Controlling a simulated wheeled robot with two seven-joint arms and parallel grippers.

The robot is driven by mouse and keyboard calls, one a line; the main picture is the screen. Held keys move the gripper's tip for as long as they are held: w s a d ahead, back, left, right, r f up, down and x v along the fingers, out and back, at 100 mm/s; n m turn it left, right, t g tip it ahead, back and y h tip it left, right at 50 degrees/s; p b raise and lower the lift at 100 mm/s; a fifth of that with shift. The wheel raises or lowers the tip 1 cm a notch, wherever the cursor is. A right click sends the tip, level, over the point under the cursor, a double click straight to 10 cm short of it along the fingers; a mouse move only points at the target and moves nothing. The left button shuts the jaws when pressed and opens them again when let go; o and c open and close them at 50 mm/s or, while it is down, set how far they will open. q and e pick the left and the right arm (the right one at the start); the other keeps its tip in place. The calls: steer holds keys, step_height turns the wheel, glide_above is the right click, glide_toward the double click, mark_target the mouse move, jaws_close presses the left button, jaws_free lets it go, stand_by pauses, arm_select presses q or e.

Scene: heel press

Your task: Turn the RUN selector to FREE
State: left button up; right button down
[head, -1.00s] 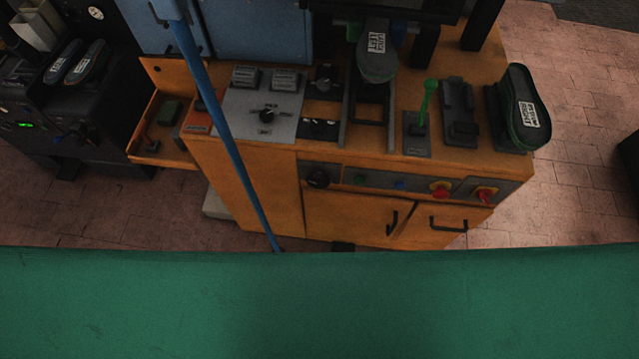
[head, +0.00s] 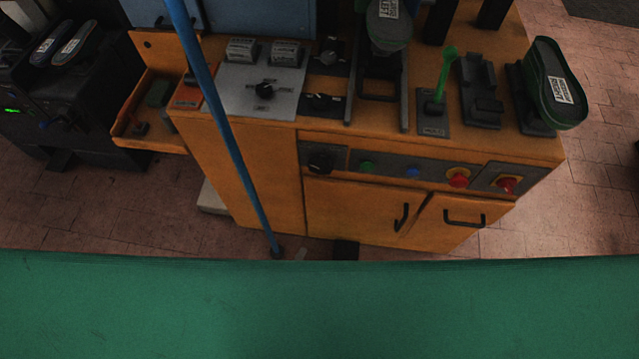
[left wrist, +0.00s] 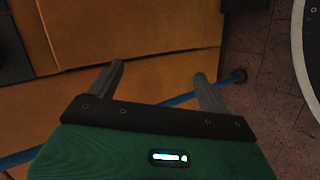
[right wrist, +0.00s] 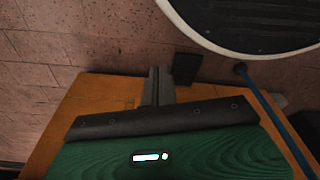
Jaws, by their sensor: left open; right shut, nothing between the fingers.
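Several dark knobs show on the orange machine (head: 240,185) in the head view; their lettering is too small to read, so I cannot tell which is the RUN selector. One black knob (head: 264,90) sits on the grey top plate. Another knob (head: 330,55) and a small switch panel (head: 322,103) are right of it. A larger black knob (head: 320,161) is at the left of the front strip. My left gripper (left wrist: 160,74) is open and empty, in front of orange panels. My right gripper (right wrist: 159,72) is shut and empty, with orange panel and floor beyond. Neither shows in the head view.
A blue pole (head: 222,125) crosses in front of the machine's left part. A green lever (head: 447,75) and a shoe form (head: 555,85) stand on top at the right. Red buttons (head: 458,180) and door handles (head: 464,222) are on the front. Brick floor (head: 600,210) is clear at right.

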arm_select(q)
steer(key=w+d+r+n+t+b, duration=0.2)
steer(key=d+r+n+b, duration=0.1)
steer(key=r+n, duration=0.25)
steer(key=w+d+r+n+t+b, duration=0.2)
steer(key=w+r+n+t+b, duration=0.1)
steer(key=r+n, duration=0.25)
steer(key=n+t+y+b, duration=0.2)
steer(key=n+b, duration=0.1)
steer(key=n, duration=0.7)
glide_toward(320, 170)
arm_select(e)
steer(key=w+a+r, duration=0.2)
steer(key=w+r, duration=0.4)
steer(key=r, duration=0.3)
arm_select(q)
steer(key=w, duration=0.3)
steer(key=w+p, duration=0.1)
steer(key=w, duration=0.2)
steer(key=w+d+p, duration=0.1)
steer(key=w, duration=0.1)
steer(key=shift+w, duration=0.4)
arm_select(e)
step_height(320, 170, down, 6)
steer(key=s, duration=0.1)
steer(key=shift+d+f, duration=0.2)
steer(key=shift+d, duration=0.25)
steer(key=shift+s, duration=0.1)
arm_select(q)
steer(key=c, duration=1)
